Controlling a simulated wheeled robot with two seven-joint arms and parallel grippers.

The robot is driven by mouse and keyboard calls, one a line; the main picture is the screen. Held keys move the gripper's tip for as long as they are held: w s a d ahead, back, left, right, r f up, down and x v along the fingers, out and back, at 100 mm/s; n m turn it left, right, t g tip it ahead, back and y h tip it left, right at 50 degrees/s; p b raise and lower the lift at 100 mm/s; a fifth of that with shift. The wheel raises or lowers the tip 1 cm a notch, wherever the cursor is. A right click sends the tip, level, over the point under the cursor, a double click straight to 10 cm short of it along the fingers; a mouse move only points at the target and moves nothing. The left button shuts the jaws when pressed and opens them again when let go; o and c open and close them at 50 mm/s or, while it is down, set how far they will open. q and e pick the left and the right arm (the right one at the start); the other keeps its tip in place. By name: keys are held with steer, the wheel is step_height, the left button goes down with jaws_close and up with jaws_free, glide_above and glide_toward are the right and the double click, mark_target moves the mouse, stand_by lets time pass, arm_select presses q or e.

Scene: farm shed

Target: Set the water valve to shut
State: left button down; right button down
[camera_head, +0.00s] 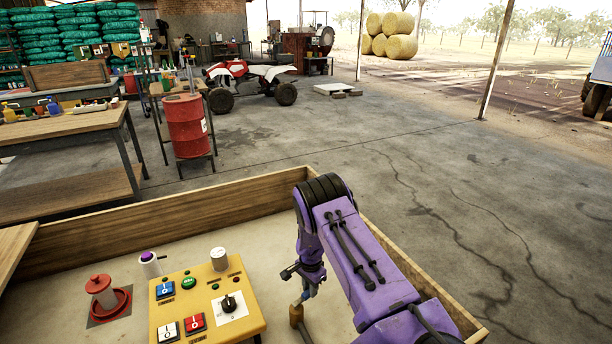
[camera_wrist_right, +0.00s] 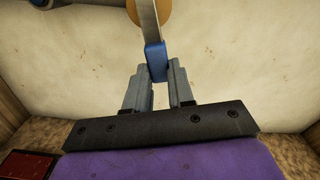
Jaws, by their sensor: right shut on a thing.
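The water valve shows in the head view as a brass-coloured body (camera_head: 296,313) at the right part of the wooden-walled table. In the right wrist view its flat metal lever (camera_wrist_right: 146,22) ends in a blue grip (camera_wrist_right: 154,52). My right gripper (camera_wrist_right: 155,70) is shut on the blue grip, with a finger on each side. In the head view my right gripper (camera_head: 306,290) is just above the valve body, and my purple arm stands beside it. The lever is mostly hidden there. My left gripper is in neither view.
A yellow switch box (camera_head: 247,318) with buttons and a black knob stands left of my gripper. A red feeder-like item (camera_head: 101,291) and a small white bottle (camera_head: 150,265) are further left. A wooden wall (camera_head: 170,217) edges the table at the back.

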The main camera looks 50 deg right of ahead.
steer(key=shift+s+a+m+p, duration=0.15)
steer(key=shift+s+m+p, duration=0.25)
steer(key=shift+m, duration=0.5)
steer(key=shift+s+a+m+p, duration=0.15)
steer(key=shift+s+m, duration=0.4)
steer(key=shift+m, duration=0.35)
steer(key=c, duration=1)
jaws_free()
steer(key=shift+o, duration=0.2)
steer(key=shift+r, duration=0.1)
step_height(320, 180, up, 10)
steer(key=shift+r, duration=0.2)
